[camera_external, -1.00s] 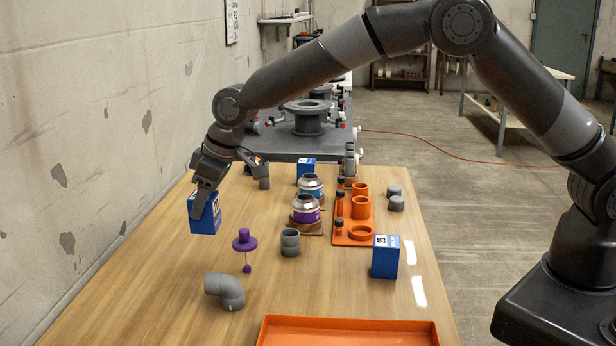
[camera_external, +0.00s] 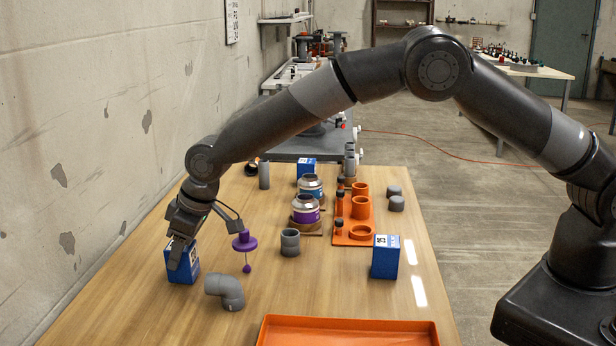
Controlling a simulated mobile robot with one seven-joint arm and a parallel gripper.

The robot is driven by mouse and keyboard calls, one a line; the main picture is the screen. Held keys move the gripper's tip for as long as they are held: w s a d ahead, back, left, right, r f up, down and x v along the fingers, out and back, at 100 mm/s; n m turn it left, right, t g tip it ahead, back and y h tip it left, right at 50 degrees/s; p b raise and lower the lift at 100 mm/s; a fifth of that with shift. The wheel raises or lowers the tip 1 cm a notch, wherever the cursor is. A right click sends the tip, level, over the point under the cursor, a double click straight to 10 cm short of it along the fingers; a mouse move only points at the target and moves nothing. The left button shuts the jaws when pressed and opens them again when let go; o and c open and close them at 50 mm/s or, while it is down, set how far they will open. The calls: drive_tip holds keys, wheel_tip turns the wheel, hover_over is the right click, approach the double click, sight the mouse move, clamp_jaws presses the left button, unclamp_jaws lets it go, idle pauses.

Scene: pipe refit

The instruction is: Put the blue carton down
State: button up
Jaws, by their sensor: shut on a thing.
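My gripper (camera_external: 190,262) is at the left side of the wooden table, shut on a blue carton (camera_external: 182,272). The held carton is upright and low at the table's left edge area; I cannot tell whether its base touches the wood. The fingers cover part of its front and top. Two similar blue cartons stand on the table: one at the right (camera_external: 385,257) and one at the back (camera_external: 306,169).
Right of the held carton are a purple flanged piece (camera_external: 244,241) and a grey pipe elbow (camera_external: 226,291). A grey coupling (camera_external: 290,242), two cans (camera_external: 306,209) and an orange fitting board (camera_external: 354,238) stand mid-table. An orange tray (camera_external: 348,332) is at the front.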

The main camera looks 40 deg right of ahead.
drive_tip(key=o, duration=1)
drive_tip(key=shift+f, duration=0.15)
drive_tip(key=v, duration=1.2)
drive_tip(key=shift+r, duration=0.2)
